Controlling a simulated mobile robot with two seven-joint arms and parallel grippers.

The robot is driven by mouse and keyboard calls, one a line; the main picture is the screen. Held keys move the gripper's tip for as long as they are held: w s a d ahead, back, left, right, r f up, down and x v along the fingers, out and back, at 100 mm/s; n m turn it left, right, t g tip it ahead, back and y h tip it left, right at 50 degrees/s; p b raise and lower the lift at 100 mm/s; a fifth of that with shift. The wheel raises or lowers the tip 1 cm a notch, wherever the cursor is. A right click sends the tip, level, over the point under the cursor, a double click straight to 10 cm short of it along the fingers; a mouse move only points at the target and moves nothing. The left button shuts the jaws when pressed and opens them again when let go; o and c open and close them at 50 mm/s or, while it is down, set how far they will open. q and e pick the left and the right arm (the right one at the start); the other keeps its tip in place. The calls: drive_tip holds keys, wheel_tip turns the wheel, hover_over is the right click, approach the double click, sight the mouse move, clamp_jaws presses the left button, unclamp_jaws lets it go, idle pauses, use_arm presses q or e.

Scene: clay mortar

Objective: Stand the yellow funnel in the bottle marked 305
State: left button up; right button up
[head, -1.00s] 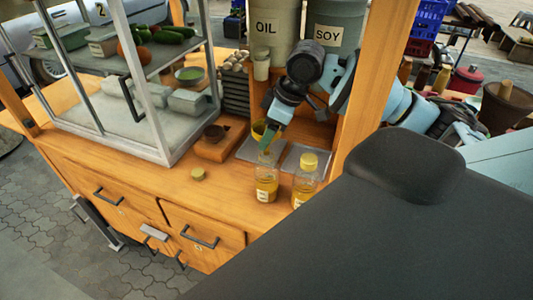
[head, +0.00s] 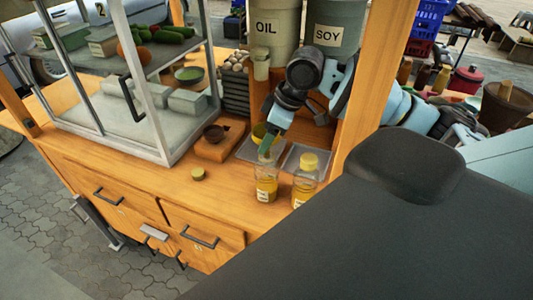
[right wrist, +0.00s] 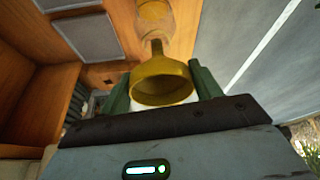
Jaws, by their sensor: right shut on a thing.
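The yellow funnel (right wrist: 158,84) is between the fingers of my right gripper (head: 267,144), which is shut on it. In the right wrist view its wide mouth faces the camera and its spout points at a clear bottle. In the head view only part of the funnel (head: 259,131) shows behind the gripper. The uncapped bottle (head: 266,186) with yellow liquid stands upright right below the gripper; it also shows in the right wrist view (right wrist: 155,12). I cannot tell whether the spout is inside its neck. Its label is too small to read. My left gripper is out of view.
A second bottle (head: 305,180) with a yellow cap stands close to the right. A loose round cap (head: 198,174) lies on the wooden counter (head: 178,188). A glass case (head: 150,140) is at the left. A wooden post (head: 378,70) rises near my right arm.

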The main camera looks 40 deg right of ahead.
drive_tip(key=o, duration=1.1)
drive_tip(key=shift+c, duration=0.2)
drive_tip(key=shift+r, duration=0.1)
drive_tip(key=v, duration=0.7)
drive_tip(key=shift+r, duration=0.3)
drive_tip(key=shift+f, duration=0.1)
